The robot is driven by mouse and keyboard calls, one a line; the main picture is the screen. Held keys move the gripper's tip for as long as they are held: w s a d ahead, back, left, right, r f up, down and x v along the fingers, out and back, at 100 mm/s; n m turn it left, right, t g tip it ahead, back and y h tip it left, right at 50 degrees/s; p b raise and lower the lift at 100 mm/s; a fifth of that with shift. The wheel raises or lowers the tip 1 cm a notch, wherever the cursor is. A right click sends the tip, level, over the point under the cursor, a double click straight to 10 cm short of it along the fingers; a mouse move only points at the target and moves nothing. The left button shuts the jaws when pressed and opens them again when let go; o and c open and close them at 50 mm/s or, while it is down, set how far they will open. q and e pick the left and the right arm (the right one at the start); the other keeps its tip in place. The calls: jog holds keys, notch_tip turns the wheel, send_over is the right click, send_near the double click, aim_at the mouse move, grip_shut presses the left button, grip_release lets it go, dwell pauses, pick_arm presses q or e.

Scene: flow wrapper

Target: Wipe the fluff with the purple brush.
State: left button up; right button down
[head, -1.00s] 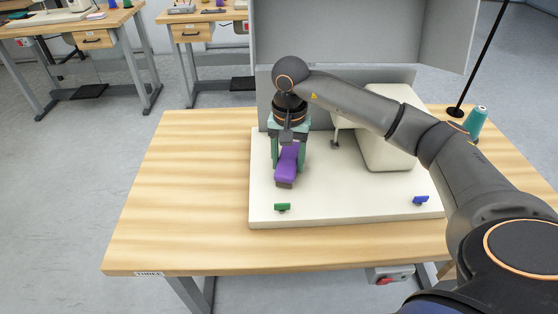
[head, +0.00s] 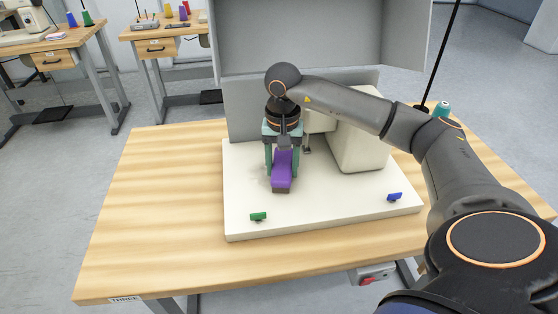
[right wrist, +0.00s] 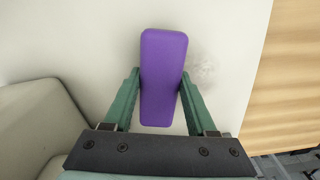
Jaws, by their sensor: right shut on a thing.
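My right gripper (head: 282,172) is shut on the purple brush (head: 282,168), with its dark bristle end toward the front of the white sewing machine base (head: 330,205). In the right wrist view, the green fingers of my right gripper (right wrist: 160,95) are on both sides of the purple brush (right wrist: 162,75). The fluff (right wrist: 204,70) is a faint grey smudge on the white base, just right of the brush in that view. I cannot tell whether the bristles touch the base. My left gripper is not in view.
The cream machine body (head: 360,140) stands right of the brush. A green clip (head: 258,216) and a blue clip (head: 394,197) are at the base's front. A teal thread spool (head: 442,109) stands behind my arm. The wooden table (head: 150,200) is clear on the left.

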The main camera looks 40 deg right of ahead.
aim_at(280, 156)
jog(key=shift+w+d, duration=0.3)
jog(key=shift+w, duration=0.35)
jog(key=shift+w+a+f+p, duration=0.15)
jog(key=shift+w+a, duration=0.2)
jog(key=shift+a, duration=0.25)
jog(key=shift+w+a+r+p, duration=0.15)
jog(key=shift+w+a, duration=0.15)
jog(key=shift+a, duration=0.3)
jog(key=shift+w+a+f+p, duration=0.15)
jog(key=shift+w+a, duration=0.2)
jog(key=shift+a, duration=0.25)
jog(key=shift+w+a, duration=0.5)
jog(key=shift+a, duration=0.25)
jog(key=shift+w+a, duration=0.45)
jog(key=shift+a, duration=0.25)
jog(key=shift+w+d, duration=0.45)
jog(key=shift+w, duration=0.3)
jog(key=shift+s+d, duration=0.55)
jog(key=shift+d, duration=0.35)
jog(key=shift+s+d, duration=0.5)
jog(key=shift+d, duration=0.35)
jog(key=shift+s+d, duration=0.5)
jog(key=shift+d, duration=0.3)
jog(key=shift+s+d, duration=0.5)
jog(key=shift+d, duration=0.3)
jog(key=shift+r+p, duration=2.65)
jog(key=shift+r, duration=0.5)
